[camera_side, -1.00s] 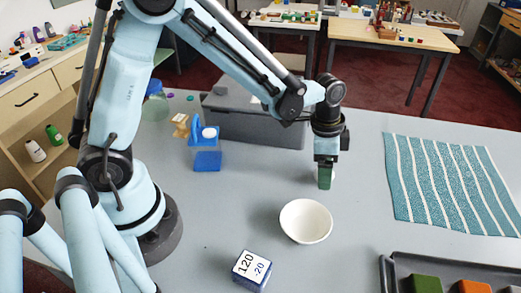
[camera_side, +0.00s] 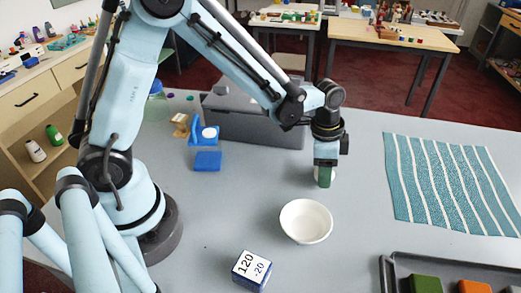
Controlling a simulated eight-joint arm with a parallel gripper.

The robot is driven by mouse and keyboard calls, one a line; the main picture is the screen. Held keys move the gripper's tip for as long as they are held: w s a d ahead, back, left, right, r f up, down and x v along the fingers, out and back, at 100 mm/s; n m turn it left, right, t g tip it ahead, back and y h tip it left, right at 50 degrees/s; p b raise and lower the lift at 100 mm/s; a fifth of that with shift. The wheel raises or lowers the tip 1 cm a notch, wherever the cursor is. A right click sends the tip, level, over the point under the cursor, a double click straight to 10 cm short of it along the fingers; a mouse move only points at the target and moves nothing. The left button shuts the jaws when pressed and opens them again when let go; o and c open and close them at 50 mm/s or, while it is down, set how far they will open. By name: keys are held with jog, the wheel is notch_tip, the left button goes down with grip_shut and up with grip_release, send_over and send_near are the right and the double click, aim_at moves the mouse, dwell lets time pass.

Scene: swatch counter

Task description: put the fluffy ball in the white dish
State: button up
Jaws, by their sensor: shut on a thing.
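The white dish (camera_side: 306,222) is a round, empty bowl standing upright on the grey counter, near the middle of the view. My gripper (camera_side: 325,177) points down behind the dish and slightly to its right, apart from it and low over the counter. A green fingertip faces the camera. The gripper is shut on a pale thing (camera_side: 334,175), likely the fluffy ball. Only slivers of it show beside the finger, and the rest is hidden behind it.
A grey box (camera_side: 250,125) stands behind my gripper. A blue stand (camera_side: 207,160) is to the left. A labelled block (camera_side: 251,269) lies in front of the dish. A striped teal cloth (camera_side: 450,185) and a dark tray (camera_side: 390,275) are on the right. Counter between gripper and dish is clear.

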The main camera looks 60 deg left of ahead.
jog(key=shift+r, duration=0.15)
jog(key=shift+r, duration=0.6)
notch_tip(320, 180, up, 3)
jog(key=shift+f, duration=0.1)
jog(key=s+d+r, duration=0.7)
jog(key=s+d, duration=0.1)
jog(key=d, duration=0.1)
jog(key=s+d+m+g, duration=0.1)
jog(key=s+d+m, duration=0.3)
jog(key=s+m, duration=0.75)
jog(key=w+a+f, duration=0.1)
jog(key=w+f, duration=0.1)
jog(key=w+a+f+n, duration=0.1)
jog(key=w+a+f, duration=0.1)
jog(key=w, duration=0.1)
jog(key=w+a+f+n, duration=0.1)
jog(key=w+a+f, duration=0.1)
jog(key=shift+w+a+f+n, duration=0.15)
jog(key=shift+w+n, duration=0.1)
jog(key=shift+f, duration=2.05)
